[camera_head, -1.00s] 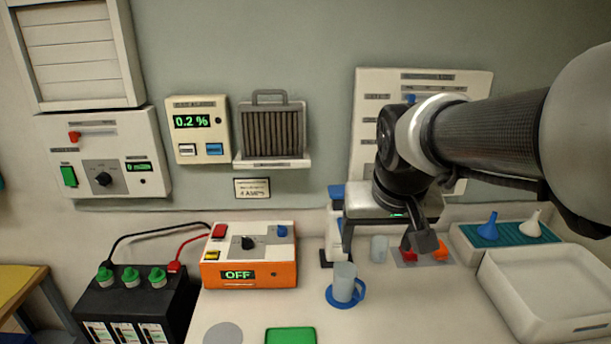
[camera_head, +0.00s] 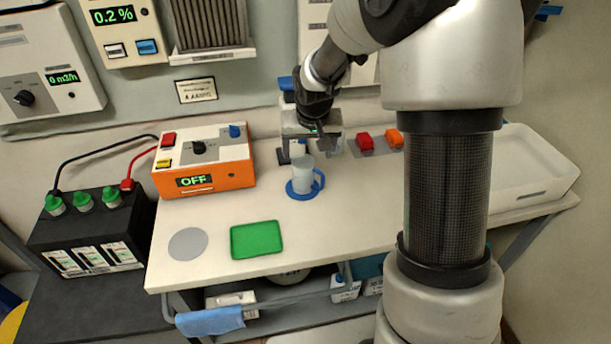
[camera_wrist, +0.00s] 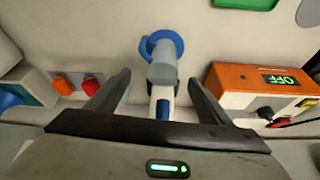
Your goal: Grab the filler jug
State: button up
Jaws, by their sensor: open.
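The filler jug (camera_head: 304,177) is a pale, see-through upright vessel with a blue handle, on a blue round base on the white bench. My gripper (camera_head: 309,151) is open and empty, just behind and above the jug in the head view. In the wrist view the jug (camera_wrist: 163,70) shows ahead, roughly centred at the tips of my spread fingers (camera_wrist: 158,78). I cannot tell whether a finger touches it.
An orange charger box (camera_head: 204,164) stands left of the jug. A green tray (camera_head: 257,240) and grey disc (camera_head: 187,244) lie in front. A white-and-blue object (camera_wrist: 162,100) sits between my fingers' lines.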

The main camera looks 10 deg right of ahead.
aim_at(304, 160)
jog(key=x, duration=0.7)
jog(key=shift+w+a, duration=0.3)
jog(key=shift+w, duration=0.05)
jog(key=shift+r, duration=0.1)
jog(key=shift+c, duration=0.3)
jog(key=c, duration=1.5)
jog(key=shift+c, duration=0.2)
jog(key=shift+r, duration=0.15)
jog(key=s+r, duration=0.1)
jog(key=s, duration=0.5)
jog(key=s+a+r+b, duration=0.1)
jog(key=s, duration=0.5)
jog(key=s+r+b, duration=0.1)
jog(key=s, duration=0.5)
jog(key=shift+a+r, duration=0.1)
jog(key=shift+a, duration=0.2)
